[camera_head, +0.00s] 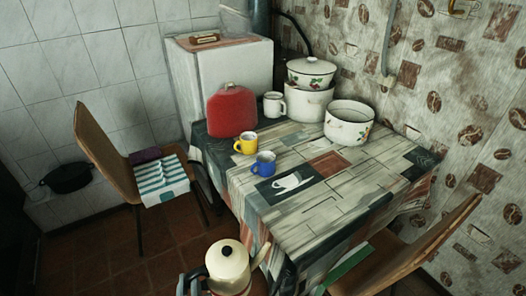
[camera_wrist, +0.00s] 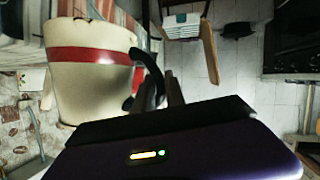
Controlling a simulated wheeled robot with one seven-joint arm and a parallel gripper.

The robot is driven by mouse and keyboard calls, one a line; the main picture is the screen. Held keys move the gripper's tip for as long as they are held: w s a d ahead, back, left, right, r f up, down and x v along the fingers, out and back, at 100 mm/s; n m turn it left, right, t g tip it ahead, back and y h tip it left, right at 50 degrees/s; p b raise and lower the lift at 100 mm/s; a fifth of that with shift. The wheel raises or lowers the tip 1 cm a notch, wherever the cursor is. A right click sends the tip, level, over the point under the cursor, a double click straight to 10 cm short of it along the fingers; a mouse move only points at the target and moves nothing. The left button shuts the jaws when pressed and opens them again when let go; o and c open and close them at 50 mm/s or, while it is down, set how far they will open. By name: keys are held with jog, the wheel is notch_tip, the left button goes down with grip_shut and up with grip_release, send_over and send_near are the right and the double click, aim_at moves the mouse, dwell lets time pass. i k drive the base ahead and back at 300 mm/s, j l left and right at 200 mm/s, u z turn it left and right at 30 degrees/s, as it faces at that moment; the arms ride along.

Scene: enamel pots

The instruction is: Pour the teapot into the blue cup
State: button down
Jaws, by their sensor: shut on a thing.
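The teapot (camera_head: 228,264) is cream with a dark knob on its lid, at the bottom of the head view, in front of the table's near left side. Its spout points up and right. In the wrist view the teapot (camera_wrist: 95,90) shows a red band and a black handle (camera_wrist: 152,75). My gripper (camera_wrist: 160,95) is shut on the teapot's handle, holding it off the table; the exact grip is partly hidden. The blue cup (camera_head: 264,165) stands upright on the table, handle to the left, apart from the teapot.
The table (camera_head: 335,205) has free room right of and in front of the blue cup. A yellow cup (camera_head: 246,143), red tea cozy (camera_head: 231,110), white mug (camera_head: 274,105) and enamel pots (camera_head: 348,123) stand behind. Chairs (camera_head: 118,150) flank the table.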

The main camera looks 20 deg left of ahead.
aim_at(265, 160)
jog(key=i+j, duration=1)
